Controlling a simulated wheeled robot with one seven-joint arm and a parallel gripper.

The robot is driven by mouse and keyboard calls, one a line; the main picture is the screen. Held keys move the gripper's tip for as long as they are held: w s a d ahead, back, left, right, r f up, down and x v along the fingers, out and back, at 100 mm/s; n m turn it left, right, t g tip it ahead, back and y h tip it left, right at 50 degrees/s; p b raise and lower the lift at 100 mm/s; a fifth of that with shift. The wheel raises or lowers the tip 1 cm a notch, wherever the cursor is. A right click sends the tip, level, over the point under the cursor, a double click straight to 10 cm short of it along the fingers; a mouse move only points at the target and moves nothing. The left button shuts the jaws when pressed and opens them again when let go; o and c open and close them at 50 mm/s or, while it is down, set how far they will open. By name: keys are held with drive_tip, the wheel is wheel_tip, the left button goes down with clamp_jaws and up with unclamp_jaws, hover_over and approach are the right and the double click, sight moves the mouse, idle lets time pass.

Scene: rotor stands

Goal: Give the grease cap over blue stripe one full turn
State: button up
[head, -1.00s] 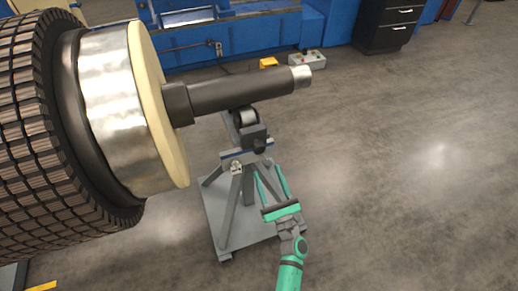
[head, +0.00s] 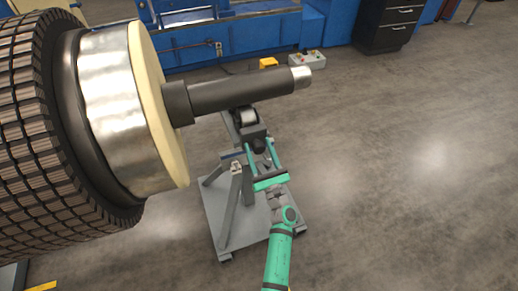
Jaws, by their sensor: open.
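A dark, rounded cap (head: 259,145) sits on the front of the roller block on the stand, and I take it for the grease cap. A short piece of blue stripe (head: 231,155) shows on the crossbar below and left of it; the rest is hidden by my gripper. My green gripper (head: 260,144) is open, with one finger on each side of the cap in the head view. I cannot tell whether the fingers touch it.
The stand's grey base (head: 218,217) and legs are close by my gripper. The rotor shaft (head: 240,91) rests on the roller (head: 248,117) above. A small metal knob (head: 237,166) is on the left of the crossbar. Floor on the right is clear.

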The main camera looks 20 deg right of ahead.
drive_tip(key=shift+c, duration=0.6)
drive_tip(key=c, duration=1)
drive_tip(key=shift+o, duration=0.4)
drive_tip(key=shift+m, duration=0.3)
drive_tip(key=m+h, duration=0.2)
drive_tip(key=m, duration=0.1)
drive_tip(key=m+h, duration=0.2)
drive_tip(key=m, duration=0.2)
drive_tip(key=shift+a+m+g, duration=0.15)
drive_tip(key=shift+m+g, duration=0.15)
drive_tip(key=m+h, duration=0.1)
drive_tip(key=m, duration=0.1)
drive_tip(key=m+g+h, duration=0.1)
drive_tip(key=m, duration=0.1)
drive_tip(key=shift+m+g, duration=0.3)
drive_tip(key=shift+m, duration=0.1)
drive_tip(key=shift+m+h, duration=0.3)
drive_tip(key=shift+m, duration=0.1)
drive_tip(key=shift+s+d+m+g, duration=0.15)
drive_tip(key=shift+m+g, duration=0.35)
drive_tip(key=shift+m, duration=0.8)
drive_tip(key=shift+m+h, duration=0.3)
drive_tip(key=shift+m, duration=0.2)
